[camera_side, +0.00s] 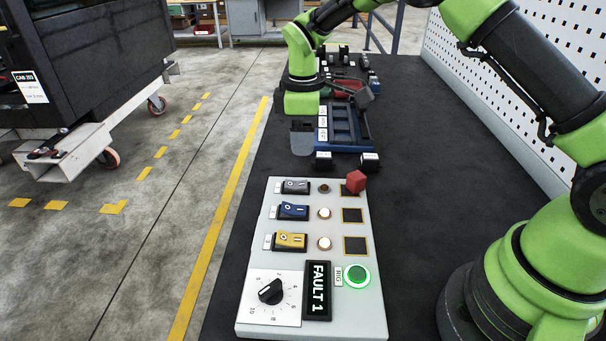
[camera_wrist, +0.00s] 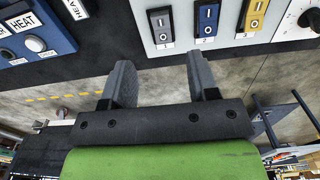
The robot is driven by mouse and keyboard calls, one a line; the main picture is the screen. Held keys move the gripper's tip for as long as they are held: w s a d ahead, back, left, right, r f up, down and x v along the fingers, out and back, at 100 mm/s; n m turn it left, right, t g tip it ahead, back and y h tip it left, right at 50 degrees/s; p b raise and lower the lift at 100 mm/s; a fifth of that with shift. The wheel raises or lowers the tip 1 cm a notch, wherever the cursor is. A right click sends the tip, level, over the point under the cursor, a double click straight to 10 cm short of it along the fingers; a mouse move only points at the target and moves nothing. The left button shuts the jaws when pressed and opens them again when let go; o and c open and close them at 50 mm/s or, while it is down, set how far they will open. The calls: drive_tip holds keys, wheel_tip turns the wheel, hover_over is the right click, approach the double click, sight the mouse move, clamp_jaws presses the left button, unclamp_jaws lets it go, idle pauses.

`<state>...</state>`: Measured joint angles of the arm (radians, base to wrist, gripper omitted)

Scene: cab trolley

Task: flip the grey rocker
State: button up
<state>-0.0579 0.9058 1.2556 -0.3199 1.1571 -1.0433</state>
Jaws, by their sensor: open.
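The grey rocker (camera_side: 295,187) is the far one of three rockers on the pale control panel (camera_side: 262,235). It also shows in the wrist view (camera_wrist: 162,25), top centre, marked I and O. My gripper (camera_wrist: 160,75) is open and empty. Its two grey fingers stand apart, pointing toward the panel edge, with the grey rocker beyond the gap between them. In the side view my wrist hangs beyond the panel's far end, clear of the rocker. The small lamp (camera_side: 323,188) beside the grey rocker looks dark red.
The blue rocker (camera_side: 293,211) and yellow rocker (camera_side: 290,241) sit nearby, with bright lamps beside them. A dial (camera_side: 270,291), a FAULT 1 display (camera_side: 317,290) and a green button (camera_side: 356,275) are nearer.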

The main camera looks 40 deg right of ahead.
sight(304, 184)
wheel_tip(304, 184, down, 10)
drive_tip(key=shift+r, duration=0.1)
idle(0.4)
